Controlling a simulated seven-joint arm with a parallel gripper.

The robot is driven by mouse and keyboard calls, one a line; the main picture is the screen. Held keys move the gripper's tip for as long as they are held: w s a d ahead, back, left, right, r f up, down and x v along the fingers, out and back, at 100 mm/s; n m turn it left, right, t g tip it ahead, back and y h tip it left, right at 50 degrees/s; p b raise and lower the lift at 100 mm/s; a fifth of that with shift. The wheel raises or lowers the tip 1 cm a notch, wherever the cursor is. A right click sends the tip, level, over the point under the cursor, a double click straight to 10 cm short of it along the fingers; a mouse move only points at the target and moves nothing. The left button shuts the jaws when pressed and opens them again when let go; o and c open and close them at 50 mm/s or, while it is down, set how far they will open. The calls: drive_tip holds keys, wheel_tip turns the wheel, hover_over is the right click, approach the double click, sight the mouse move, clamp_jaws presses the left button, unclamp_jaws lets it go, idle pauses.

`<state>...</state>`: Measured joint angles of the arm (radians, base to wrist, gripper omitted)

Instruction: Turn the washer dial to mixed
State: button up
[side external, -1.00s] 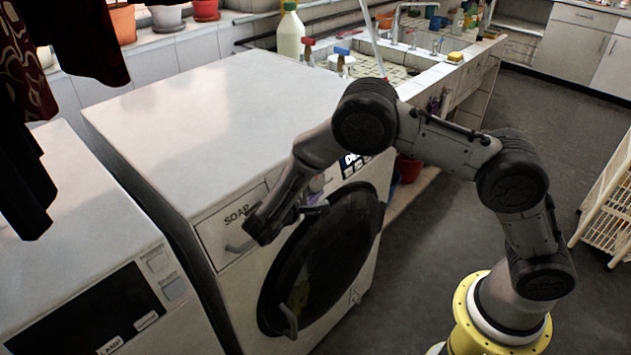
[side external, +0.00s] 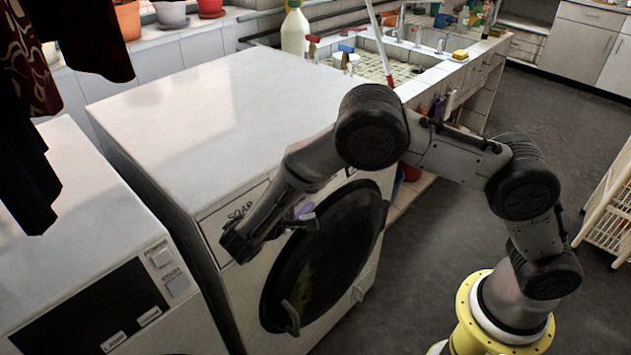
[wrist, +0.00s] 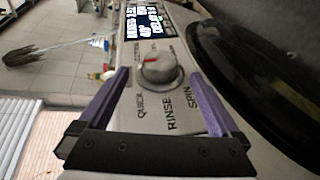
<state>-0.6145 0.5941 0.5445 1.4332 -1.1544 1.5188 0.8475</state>
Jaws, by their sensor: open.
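The washer dial (wrist: 160,70) is a round silver knob with a small red mark, on the washer's front panel in the wrist view. Printed words around it include QUICK, RINSE and SPIN; the word mixed is not readable. My gripper (wrist: 157,74) is open, with one purple finger on each side of the dial in the picture. I cannot tell whether either finger touches it. In the side view, my gripper (side external: 283,225) is in front of the white washer (side external: 220,105), by the soap drawer, and my arm hides the dial.
The dark round door (side external: 325,255) with its handle is below my gripper. A lit display (wrist: 145,22) is beyond the dial. Another white machine (side external: 80,245) stands at the left. Dark clothes (side external: 30,170) hang at the left. The floor at the right is mostly clear.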

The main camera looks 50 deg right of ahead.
drive_tip(key=v, duration=0.6)
drive_tip(key=shift+a, duration=0.35)
drive_tip(key=shift+s+r, duration=0.1)
